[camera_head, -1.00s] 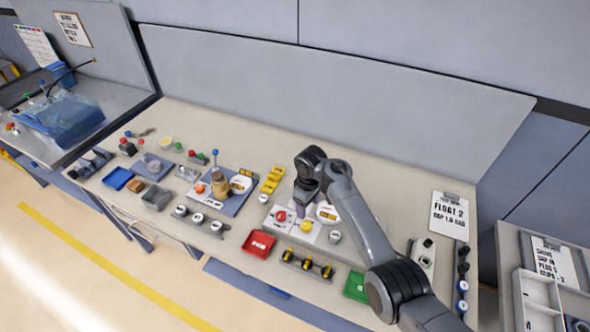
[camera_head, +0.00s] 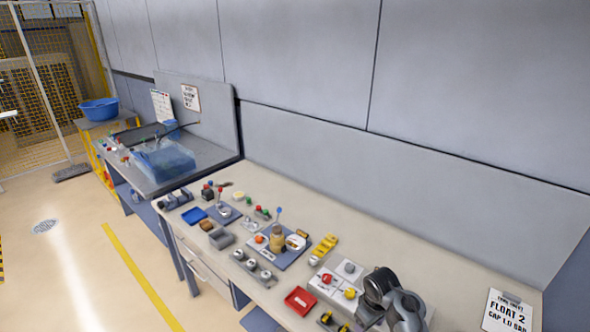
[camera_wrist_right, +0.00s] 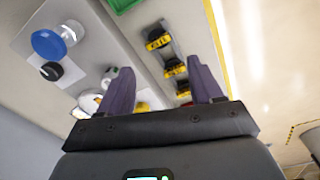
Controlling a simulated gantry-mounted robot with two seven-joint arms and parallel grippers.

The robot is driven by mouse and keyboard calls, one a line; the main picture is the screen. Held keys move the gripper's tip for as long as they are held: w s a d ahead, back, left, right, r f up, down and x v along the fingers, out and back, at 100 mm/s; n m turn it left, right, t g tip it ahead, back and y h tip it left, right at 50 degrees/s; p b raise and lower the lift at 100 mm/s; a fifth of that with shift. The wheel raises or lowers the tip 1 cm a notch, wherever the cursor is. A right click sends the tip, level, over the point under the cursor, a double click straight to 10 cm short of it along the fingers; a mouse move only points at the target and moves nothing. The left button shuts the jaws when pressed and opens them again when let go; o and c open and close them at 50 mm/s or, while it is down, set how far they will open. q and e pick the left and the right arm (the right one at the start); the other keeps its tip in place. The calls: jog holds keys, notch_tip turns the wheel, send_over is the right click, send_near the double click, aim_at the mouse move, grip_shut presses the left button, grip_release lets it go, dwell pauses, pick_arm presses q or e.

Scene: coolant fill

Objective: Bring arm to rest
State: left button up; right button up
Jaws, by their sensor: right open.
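My right arm (camera_head: 400,305) reaches in at the lower right of the head view, over the bench. Its gripper is mostly hidden by the arm and the frame edge there. In the right wrist view the right gripper (camera_wrist_right: 163,72) has its two dark fingers spread apart, with nothing held between them. Below the fingers are the bench top and a rack of black and yellow labelled parts (camera_wrist_right: 168,60). My left gripper is not in view.
The bench holds a light plate with red and yellow parts (camera_head: 337,282) near the arm, a red tray (camera_head: 300,300), a blue tray (camera_head: 194,216) and a yellow holder (camera_head: 324,246). A sign (camera_head: 507,311) stands at the right. A tall panel (camera_head: 400,185) backs the bench.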

jog(key=s+d+f+m, duration=0.2)
jog(key=s+f, duration=0.4)
jog(key=s, duration=0.3)
jog(key=s+r+m+t, duration=0.1)
jog(key=s+t, duration=0.1)
jog(key=s, duration=1.6)
jog(key=s+a+r+m+t, duration=0.1)
jog(key=s+r, duration=0.6)
jog(key=s, duration=0.4)
notch_tip(320, 180, up, 14)
jog(key=w+p, duration=0.1)
jog(key=p, duration=1.3)
jog(key=shift+f, duration=0.15)
